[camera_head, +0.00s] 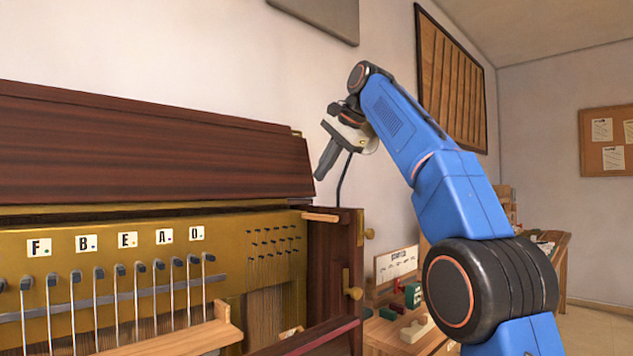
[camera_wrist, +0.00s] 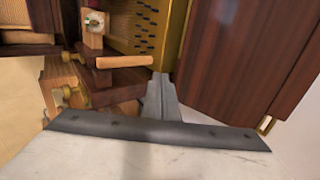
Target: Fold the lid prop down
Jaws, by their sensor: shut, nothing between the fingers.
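The piano's dark red-brown lid (camera_head: 150,150) stands raised along the top of the open case; part of it fills the right of the wrist view (camera_wrist: 225,60). A short, pale wooden bar (camera_head: 321,217) lies flat at the case's top right corner, and it also shows in the wrist view (camera_wrist: 124,62). I cannot tell whether this bar is the lid prop. A thin dark rod (camera_head: 342,182) shows behind my gripper, its nature unclear. My gripper (camera_head: 319,178) is shut and empty, pointing down just right of the lid's end, above the bar. Its closed fingers (camera_wrist: 159,76) appear beside the bar in the wrist view.
The dark wooden side post (camera_head: 335,270) of the case carries brass knobs (camera_head: 354,293). Letter tags and a row of hammers line the gold frame (camera_head: 140,270). A workbench with small items (camera_head: 402,308) stands to the right.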

